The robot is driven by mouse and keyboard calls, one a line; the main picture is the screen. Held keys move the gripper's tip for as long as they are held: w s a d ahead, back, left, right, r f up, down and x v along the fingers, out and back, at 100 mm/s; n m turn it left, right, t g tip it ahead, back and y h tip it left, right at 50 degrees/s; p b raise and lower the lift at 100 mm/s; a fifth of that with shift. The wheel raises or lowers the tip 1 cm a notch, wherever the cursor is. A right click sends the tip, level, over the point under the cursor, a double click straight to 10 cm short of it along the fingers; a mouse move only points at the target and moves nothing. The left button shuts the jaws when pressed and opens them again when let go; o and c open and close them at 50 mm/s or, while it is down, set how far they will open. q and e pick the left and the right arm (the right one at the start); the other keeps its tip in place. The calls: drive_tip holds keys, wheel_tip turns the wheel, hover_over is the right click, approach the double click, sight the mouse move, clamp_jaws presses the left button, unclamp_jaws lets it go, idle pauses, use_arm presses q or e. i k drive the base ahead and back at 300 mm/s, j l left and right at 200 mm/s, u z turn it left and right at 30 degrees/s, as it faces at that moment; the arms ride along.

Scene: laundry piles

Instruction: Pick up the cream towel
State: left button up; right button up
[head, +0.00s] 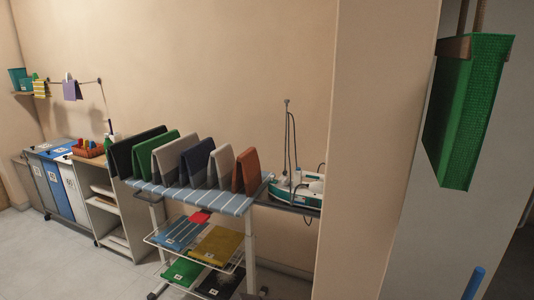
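On the striped ironing board (235,203) a row of folded cloths stands upright, tent-like. A cream towel (222,166) with a greyish side stands between a navy cloth (196,162) and a rust-brown cloth (246,171), near the right end. A larger beige-taupe cloth (172,156) stands further left in the row and is close in colour. Neither of my grippers is in view.
Green (163,154) and black (134,148) cloths stand at the board's left end. An iron station (300,187) with a cable is at its right. Folded cloths lie on racks below. A wall corner (375,150) and green hanging bag (470,110) are nearer, at right.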

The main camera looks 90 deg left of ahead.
sight(165, 159)
drive_tip(key=u, duration=3.4)
drive_tip(key=i+j+u, duration=0.1)
drive_tip(key=i+u, duration=0.2)
drive_tip(key=i, duration=0.35)
drive_tip(key=i+l+u, duration=0.1)
drive_tip(key=i+u, duration=0.2)
drive_tip(key=i, duration=0.35)
